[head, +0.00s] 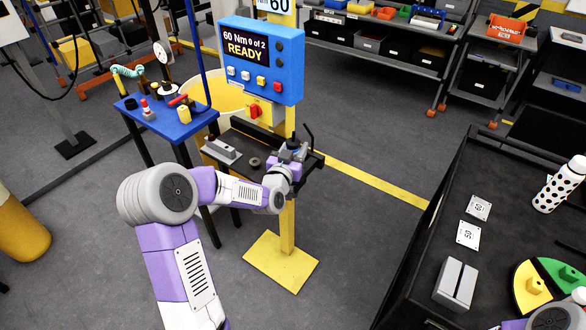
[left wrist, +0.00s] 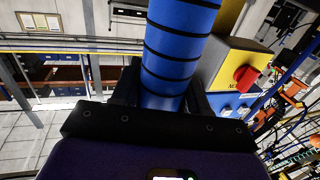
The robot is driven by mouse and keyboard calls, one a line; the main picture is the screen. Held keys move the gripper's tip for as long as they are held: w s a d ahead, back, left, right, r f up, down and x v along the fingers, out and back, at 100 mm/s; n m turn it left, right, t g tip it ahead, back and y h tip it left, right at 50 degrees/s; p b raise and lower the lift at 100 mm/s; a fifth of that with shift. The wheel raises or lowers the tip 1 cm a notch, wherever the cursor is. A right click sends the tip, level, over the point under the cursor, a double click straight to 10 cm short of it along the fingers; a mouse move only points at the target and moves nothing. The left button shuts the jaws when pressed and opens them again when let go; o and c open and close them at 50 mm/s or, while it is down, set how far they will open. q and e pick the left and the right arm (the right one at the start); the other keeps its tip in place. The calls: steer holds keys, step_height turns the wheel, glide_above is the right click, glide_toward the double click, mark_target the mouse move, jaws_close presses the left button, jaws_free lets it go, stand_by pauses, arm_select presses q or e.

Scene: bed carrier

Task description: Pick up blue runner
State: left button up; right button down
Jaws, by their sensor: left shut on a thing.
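The blue runner (left wrist: 180,45) is a blue cylinder with dark rings, and it fills the upper middle of the left wrist view. My left gripper (left wrist: 160,95) is shut around its lower visible part, with a black finger on each side. In the head view my left gripper (head: 291,152) is at the small black tray on the yellow post, below the blue display box. There the runner is mostly hidden by the gripper, and I cannot tell whether it still touches its holder. My right gripper is not in view.
The yellow post (head: 287,228) carries the blue display box (head: 262,62) reading "READY". A blue side table (head: 176,130) with small tools stands left. A black workbench (head: 455,205) is at the right. Shelves with bins (head: 370,42) stand behind. Floor between post and workbench is clear.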

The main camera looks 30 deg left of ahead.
arm_select(q)
steer(key=shift+r+p, duration=0.85)
steer(key=shift+r, duration=4.3)
jaws_close()
